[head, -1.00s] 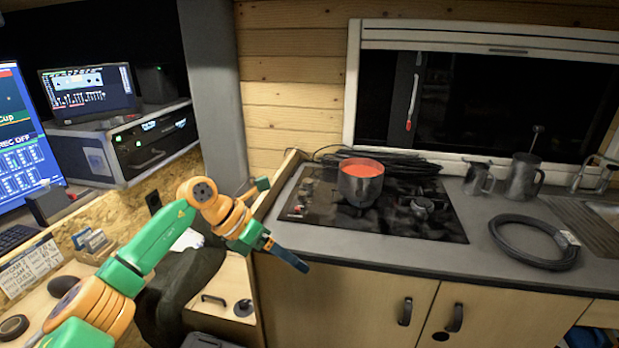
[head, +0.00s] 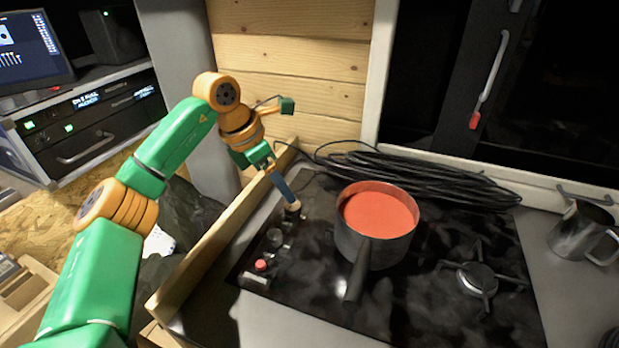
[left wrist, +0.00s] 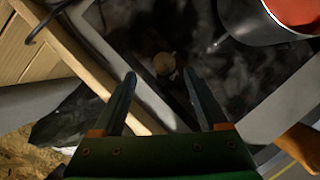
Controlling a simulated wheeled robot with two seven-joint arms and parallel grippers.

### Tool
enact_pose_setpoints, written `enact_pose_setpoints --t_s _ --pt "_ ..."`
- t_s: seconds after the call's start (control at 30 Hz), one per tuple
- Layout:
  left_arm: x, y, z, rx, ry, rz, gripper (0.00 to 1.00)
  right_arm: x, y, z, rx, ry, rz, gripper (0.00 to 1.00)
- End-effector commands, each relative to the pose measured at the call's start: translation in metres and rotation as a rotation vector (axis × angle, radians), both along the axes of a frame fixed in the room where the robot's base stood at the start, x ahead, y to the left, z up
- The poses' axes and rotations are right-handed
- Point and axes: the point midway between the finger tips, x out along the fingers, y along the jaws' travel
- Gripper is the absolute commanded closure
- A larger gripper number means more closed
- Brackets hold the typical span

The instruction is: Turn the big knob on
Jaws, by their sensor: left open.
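A row of knobs stands along the left edge of the black hob (head: 420,310). The far one, a round tan-topped knob (head: 294,211), is at the tip of my left gripper (head: 286,194), which reaches down from above. In the left wrist view this knob (left wrist: 164,63) shows just beyond and between the two spread fingertips (left wrist: 159,74). My left gripper is open with nothing held; I cannot tell whether a finger touches the knob. A dark knob (head: 275,238) and a small red-topped knob (head: 261,265) sit nearer. My right gripper is out of view.
A dark pot (head: 370,245) with red contents stands on the hob just right of the knobs, its handle pointing forward. A wooden ledge (head: 225,230) borders the hob's left side. Black coiled cable (head: 430,175) lies behind. A metal jug (head: 583,232) stands at right.

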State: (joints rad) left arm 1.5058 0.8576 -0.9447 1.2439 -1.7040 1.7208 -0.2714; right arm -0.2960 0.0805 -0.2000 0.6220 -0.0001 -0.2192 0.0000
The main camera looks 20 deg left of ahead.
Motion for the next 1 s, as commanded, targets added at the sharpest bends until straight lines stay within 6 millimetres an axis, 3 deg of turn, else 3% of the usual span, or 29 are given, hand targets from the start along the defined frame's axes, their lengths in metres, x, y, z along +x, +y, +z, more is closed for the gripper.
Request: enact_pose_setpoints --t_s 0.13,0.4,0.7,0.77,1.0 --pt "0.003 -0.003 -0.011 0.001 0.003 0.000 0.24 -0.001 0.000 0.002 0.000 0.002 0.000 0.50" --pt "0.018 -0.014 -0.057 0.000 0.004 0.000 0.24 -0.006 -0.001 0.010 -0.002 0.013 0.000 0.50" --pt "0.021 -0.016 -0.066 -0.001 0.001 0.000 0.24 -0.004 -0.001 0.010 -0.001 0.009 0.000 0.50" --pt "0.021 -0.016 -0.066 0.000 0.000 0.000 0.35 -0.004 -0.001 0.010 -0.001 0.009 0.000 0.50" --pt "0.021 -0.016 -0.066 -0.001 0.001 0.000 0.99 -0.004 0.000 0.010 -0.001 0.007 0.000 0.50"
